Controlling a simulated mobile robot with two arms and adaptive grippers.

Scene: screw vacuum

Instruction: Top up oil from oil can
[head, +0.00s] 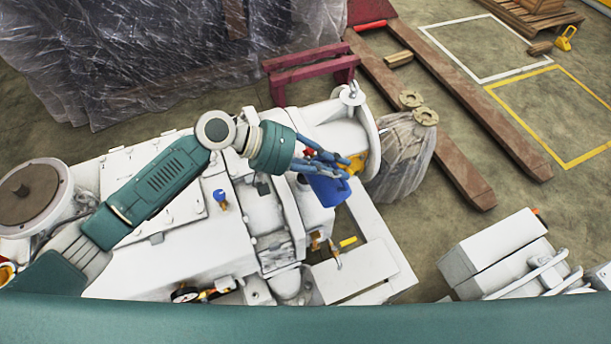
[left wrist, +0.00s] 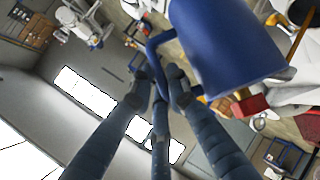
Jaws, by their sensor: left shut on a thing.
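The blue oil can (head: 330,191) is at the right part of the white vacuum machine (head: 175,255), over its upper surface. My left gripper (head: 322,163) is shut on the can. In the left wrist view the can (left wrist: 225,45) fills the upper middle, and the fingers (left wrist: 160,85) close around its blue handle. The can looks tilted in that view; its spout and any oil opening under it cannot be made out. A red part (head: 308,152) shows close beside the fingers. My right gripper is not in view.
A blue-topped valve (head: 220,196), a yellow-handled valve (head: 348,241) and a gauge (head: 185,293) stick up from the machine. Plastic-wrapped goods (head: 400,155), a maroon stand (head: 312,70) and brown beams (head: 470,95) lie beyond. Floor at the right is partly clear.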

